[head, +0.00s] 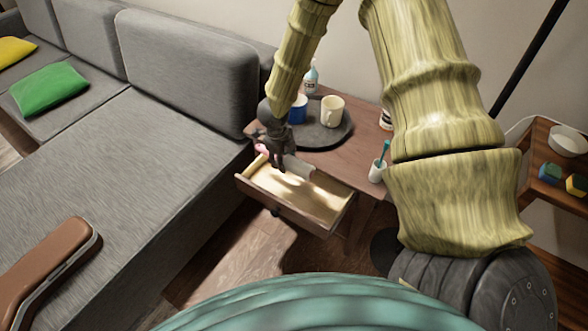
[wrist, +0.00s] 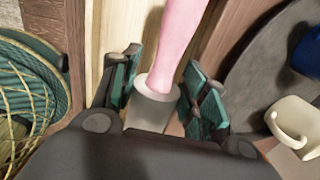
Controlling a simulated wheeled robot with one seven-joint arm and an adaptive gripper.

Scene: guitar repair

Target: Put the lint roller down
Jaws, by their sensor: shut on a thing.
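The lint roller has a pink handle and a pale roller. In the wrist view the lint roller (wrist: 177,45) lies between the two teal-padded fingers of my gripper (wrist: 160,92), which is shut on it near where handle and roller meet. In the head view my gripper (head: 278,168) points down over the open drawer (head: 297,214) of the wooden side table (head: 345,168). The pale end of the lint roller (head: 299,167) shows to the right of the fingers, with a bit of pink to their left. I cannot tell whether it touches the drawer.
A dark round tray (head: 318,133) on the side table holds a blue mug (head: 297,109), a cream mug (head: 332,111) and a bottle (head: 310,78). A white cup (head: 377,171) with a teal brush stands at the table's right. A grey sofa (head: 130,150) is close on the left.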

